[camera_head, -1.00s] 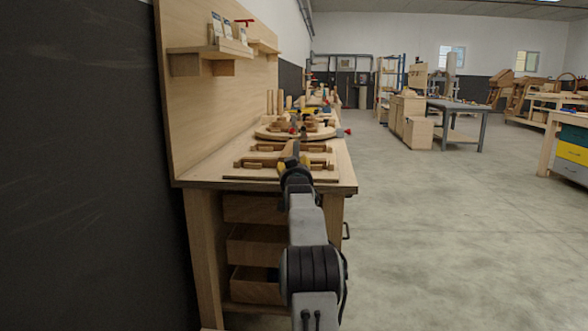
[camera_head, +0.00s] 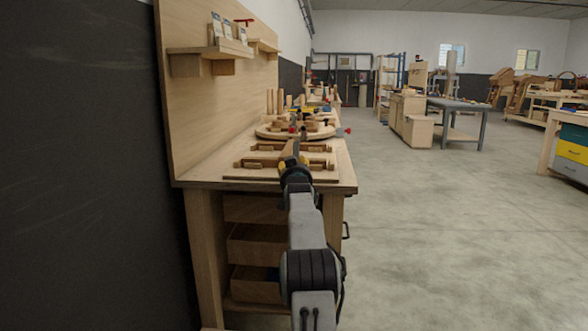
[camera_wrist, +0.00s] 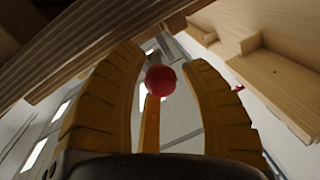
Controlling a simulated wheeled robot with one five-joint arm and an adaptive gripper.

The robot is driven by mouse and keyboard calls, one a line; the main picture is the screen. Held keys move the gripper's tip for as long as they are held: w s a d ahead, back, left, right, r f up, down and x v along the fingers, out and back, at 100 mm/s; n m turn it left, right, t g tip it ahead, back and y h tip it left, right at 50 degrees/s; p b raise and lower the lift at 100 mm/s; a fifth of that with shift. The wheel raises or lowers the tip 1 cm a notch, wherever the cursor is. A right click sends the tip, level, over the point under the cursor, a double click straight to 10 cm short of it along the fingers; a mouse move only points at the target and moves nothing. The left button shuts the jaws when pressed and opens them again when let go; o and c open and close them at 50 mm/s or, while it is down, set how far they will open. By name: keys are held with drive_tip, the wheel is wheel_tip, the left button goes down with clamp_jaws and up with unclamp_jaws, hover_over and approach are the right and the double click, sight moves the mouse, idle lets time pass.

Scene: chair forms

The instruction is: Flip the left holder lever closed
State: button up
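In the wrist view, a red ball knob (camera_wrist: 160,80) on a thin yellowish stick (camera_wrist: 152,122) shows between the two fingers of my gripper (camera_wrist: 160,62). The fingers are apart, with a gap on both sides of the knob. I cannot tell whether the stick is the left holder's lever. In the head view, my gripper (camera_head: 294,160) is over the near end of the workbench, at the wooden holder pieces (camera_head: 248,163). The arm and gripper hide part of these pieces, and the lever's position cannot be made out there.
The workbench (camera_head: 215,178) has a tall wooden back panel (camera_head: 215,110) on the left and a small shelf (camera_head: 205,50). A round wooden form (camera_head: 268,134) lies behind the holders. In the wrist view, wooden parts (camera_wrist: 265,65) are close to the fingers. Open floor (camera_head: 430,220) is on the right.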

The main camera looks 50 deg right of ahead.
clamp_jaws()
drive_tip(key=r+p, duration=0.1)
drive_tip(key=p, duration=0.2)
drive_tip(key=shift+r, duration=0.15)
drive_tip(key=shift+r+g+y+p, duration=0.15)
drive_tip(key=shift+g+y+p, duration=0.2)
drive_tip(key=shift+p, duration=0.9)
drive_tip(key=r+g+p, duration=0.1)
drive_tip(key=p, duration=0.4)
drive_tip(key=shift+y, duration=0.35)
drive_tip(key=shift+p, duration=0.85)
drive_tip(key=r+g+y+p, duration=0.1)
drive_tip(key=p, duration=0.4)
drive_tip(key=shift+w+d, duration=0.1)
drive_tip(key=shift+m+p, duration=0.3)
drive_tip(key=shift+p, duration=0.5)
drive_tip(key=shift+f+g+y+p, duration=0.15)
drive_tip(key=shift+g+y+p, duration=0.15)
drive_tip(key=shift+p, duration=0.55)
